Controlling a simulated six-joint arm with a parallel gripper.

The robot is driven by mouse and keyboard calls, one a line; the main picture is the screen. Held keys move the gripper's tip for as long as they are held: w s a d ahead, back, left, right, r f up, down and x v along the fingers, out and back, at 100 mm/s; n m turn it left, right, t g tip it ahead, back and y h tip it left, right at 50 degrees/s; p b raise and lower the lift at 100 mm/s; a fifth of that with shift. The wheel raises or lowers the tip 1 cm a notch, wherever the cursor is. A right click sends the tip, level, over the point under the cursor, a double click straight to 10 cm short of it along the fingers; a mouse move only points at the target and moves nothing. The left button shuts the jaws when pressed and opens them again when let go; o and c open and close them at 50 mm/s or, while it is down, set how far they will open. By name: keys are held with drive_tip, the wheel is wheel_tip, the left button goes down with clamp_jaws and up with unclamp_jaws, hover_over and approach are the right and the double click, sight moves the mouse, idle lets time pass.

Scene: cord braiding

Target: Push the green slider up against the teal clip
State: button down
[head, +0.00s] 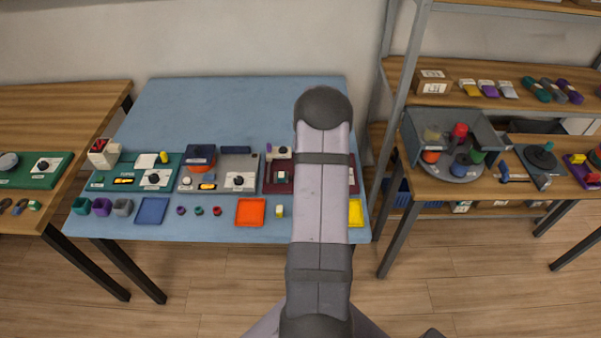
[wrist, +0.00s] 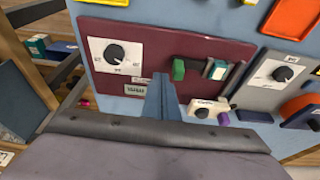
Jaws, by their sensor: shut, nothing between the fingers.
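The green slider (wrist: 178,70) sits at the left end of a short dark track on the maroon board (wrist: 130,33) in the wrist view. The teal clip (wrist: 219,70), with a pale face, stands at the right end of that track. A gap separates the slider and the clip. My gripper (wrist: 160,80) is shut and empty, its tips just left of and below the slider in the picture. I cannot tell whether they touch it. In the head view my arm covers my gripper and much of the maroon board (head: 272,188).
A dial (wrist: 115,54) is on the board's left part. A white block with a black knob (wrist: 207,109) and a purple piece (wrist: 223,119) lie close by the board's edge. A grey board with another dial (wrist: 283,73) is at the right. The blue table (head: 230,110) is bare at the back.

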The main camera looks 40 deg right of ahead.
wheel_tip(320, 180, up, 8)
drive_tip(key=p, duration=0.4)
drive_tip(key=shift+p, duration=0.3)
drive_tip(key=shift+f, duration=0.1)
drive_tip(key=s+a+f+g+y, duration=0.2)
drive_tip(key=s+a, duration=0.6)
drive_tip(key=a, duration=0.2)
drive_tip(key=s+a+f+g+y, duration=0.2)
drive_tip(key=s+a, duration=0.6)
drive_tip(key=a, duration=0.1)
drive_tip(key=s+a+r+n+g, duration=0.1)
drive_tip(key=s+a+r+n, duration=0.15)
drive_tip(key=a, duration=0.45)
drive_tip(key=s+a+r+n, duration=0.2)
drive_tip(key=a+r, duration=0.2)
drive_tip(key=a, duration=0.3)
drive_tip(key=w+a+r+n+t+h, duration=0.1)
drive_tip(key=w+a+r+n, duration=0.3)
drive_tip(key=a, duration=0.4)
drive_tip(key=shift+w+r+t+h, duration=0.15)
drive_tip(key=shift+r+t+h, duration=0.15)
drive_tip(key=shift+r+t, duration=0.4)
drive_tip(key=shift+f+n+b, duration=0.15)
drive_tip(key=shift+n+b, duration=0.1)
drive_tip(key=shift+b, duration=0.05)
